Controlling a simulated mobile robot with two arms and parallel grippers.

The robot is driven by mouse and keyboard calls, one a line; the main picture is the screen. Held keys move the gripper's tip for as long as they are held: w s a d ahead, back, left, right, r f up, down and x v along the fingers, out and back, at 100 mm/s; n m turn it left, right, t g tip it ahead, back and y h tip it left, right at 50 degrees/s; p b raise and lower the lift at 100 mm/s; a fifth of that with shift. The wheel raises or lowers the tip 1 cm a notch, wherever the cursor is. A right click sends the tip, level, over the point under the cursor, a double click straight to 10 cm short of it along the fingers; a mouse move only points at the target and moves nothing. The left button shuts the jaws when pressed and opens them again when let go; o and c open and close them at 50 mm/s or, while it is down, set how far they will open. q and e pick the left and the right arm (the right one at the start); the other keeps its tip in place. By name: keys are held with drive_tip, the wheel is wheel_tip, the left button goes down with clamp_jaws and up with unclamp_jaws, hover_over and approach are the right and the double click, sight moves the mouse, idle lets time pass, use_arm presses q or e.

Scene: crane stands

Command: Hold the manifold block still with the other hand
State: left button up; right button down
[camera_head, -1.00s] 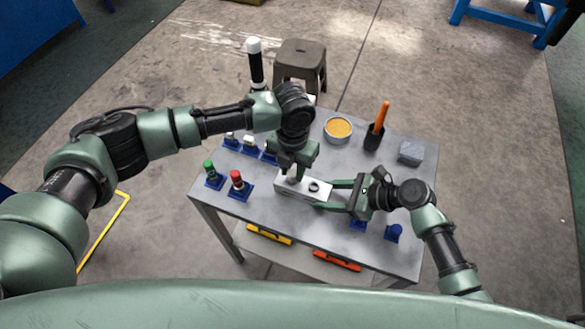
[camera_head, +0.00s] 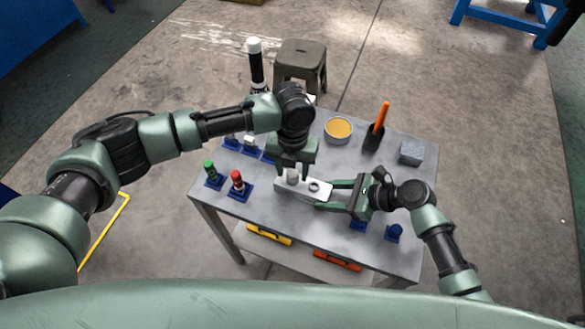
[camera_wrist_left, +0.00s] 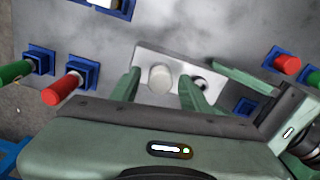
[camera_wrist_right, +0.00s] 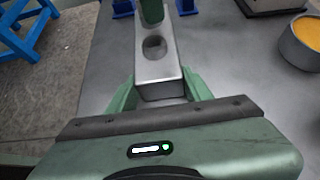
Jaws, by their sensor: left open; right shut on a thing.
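The manifold block (camera_head: 327,190) is a light grey bar lying on the table, with a dark round hole near its right end. My right gripper (camera_head: 325,194) is shut on that end; its fingers lie along both sides of the block (camera_wrist_right: 159,80) in the right wrist view. A whitish cylinder (camera_head: 292,175) stands at the block's left end; it also shows in the left wrist view (camera_wrist_left: 160,79). My left gripper (camera_wrist_left: 158,92) is open above the block, its fingers on either side of the cylinder with gaps.
Green (camera_head: 209,168) and red (camera_head: 236,177) cylinders stand in blue holders on the left of the table (camera_head: 270,225). A tin with yellow contents (camera_head: 338,128), an orange-handled tool in a dark cup (camera_head: 380,120) and a grey block (camera_head: 411,151) stand at the back right.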

use_arm(q)
drive_tip(key=n, duration=0.3)
drive_tip(key=shift+s+n, duration=0.1)
drive_tip(key=shift+n, duration=0.3)
drive_tip(key=n, duration=1.8)
drive_tip(key=shift+n, duration=0.3)
drive_tip(key=n, duration=0.5)
drive_tip(key=shift+n, duration=0.4)
